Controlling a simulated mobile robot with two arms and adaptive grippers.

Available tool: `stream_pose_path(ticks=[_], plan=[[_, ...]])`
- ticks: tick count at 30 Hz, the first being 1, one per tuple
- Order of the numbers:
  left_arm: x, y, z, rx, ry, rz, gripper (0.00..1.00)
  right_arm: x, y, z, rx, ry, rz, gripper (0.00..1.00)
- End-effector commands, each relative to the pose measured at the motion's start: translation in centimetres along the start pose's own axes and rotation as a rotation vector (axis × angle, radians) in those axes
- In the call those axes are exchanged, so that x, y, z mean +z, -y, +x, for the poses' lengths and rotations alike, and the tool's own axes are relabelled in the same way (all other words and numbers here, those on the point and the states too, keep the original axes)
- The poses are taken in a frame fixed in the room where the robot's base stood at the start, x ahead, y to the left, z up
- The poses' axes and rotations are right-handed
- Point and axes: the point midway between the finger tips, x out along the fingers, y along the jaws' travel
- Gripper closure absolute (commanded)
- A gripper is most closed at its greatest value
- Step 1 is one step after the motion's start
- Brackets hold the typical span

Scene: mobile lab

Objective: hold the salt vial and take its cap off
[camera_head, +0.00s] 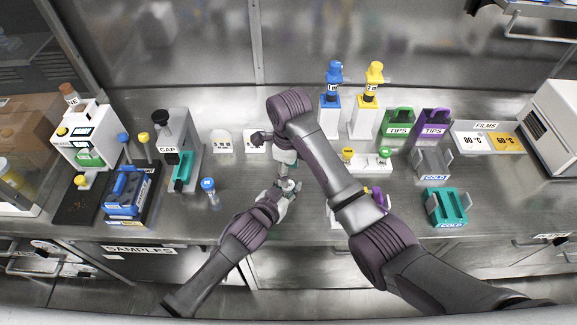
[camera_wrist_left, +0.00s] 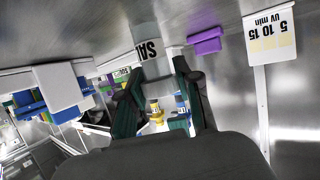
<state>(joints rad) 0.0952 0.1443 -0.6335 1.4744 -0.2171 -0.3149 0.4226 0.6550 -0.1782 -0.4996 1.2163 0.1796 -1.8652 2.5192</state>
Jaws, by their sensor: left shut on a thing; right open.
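The salt vial (camera_wrist_left: 146,40) is a grey cylinder with a white label showing the letters SAL in the left wrist view. My left gripper (camera_wrist_left: 158,80) is shut on it, with dark green pads on both sides. In the head view my left gripper (camera_head: 286,188) is above the front middle of the bench. My right gripper (camera_head: 284,168) is open and comes down just above and behind the left one. The vial's top and cap are hard to make out there, partly hidden by the grippers. I cannot tell whether the right fingers touch the cap.
A grey CAP device (camera_head: 170,135) stands left, with a small blue-capped vial (camera_head: 212,195) beside it. Blue (camera_head: 331,100) and yellow (camera_head: 370,100) dispensers stand behind right. A teal holder (camera_head: 446,207) is at right.

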Motion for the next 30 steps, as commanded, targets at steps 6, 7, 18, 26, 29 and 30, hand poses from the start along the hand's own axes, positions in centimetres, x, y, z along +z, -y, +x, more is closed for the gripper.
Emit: stream_pose_path(ticks=[6, 7, 18, 26, 29, 30], plan=[[0.1, 0.0, 0.0, 0.000, 0.002, 0.000, 1.00, -0.1, 0.0, 3.5, 0.001, -0.003, 0.000, 0.44], [0.1, 0.0, 0.0, 0.000, 0.002, 0.000, 1.00, -0.1, 0.0, 3.8, 0.002, -0.003, 0.000, 0.44], [0.1, 0.0, 0.0, 0.000, 0.002, 0.000, 1.00, 0.0, 0.0, 5.4, 0.000, 0.000, 0.000, 0.44], [0.1, 0.0, 0.0, 0.000, 0.002, 0.000, 1.00, 0.0, 0.0, 5.4, 0.000, 0.000, 0.000, 0.69], [0.1, 0.0, 0.0, 0.000, 0.002, 0.000, 1.00, 0.0, 0.0, 5.4, 0.000, 0.000, 0.000, 0.86], [0.1, 0.0, 0.0, 0.000, 0.002, 0.000, 1.00, 0.0, 0.0, 5.4, 0.000, 0.000, 0.000, 0.92]])
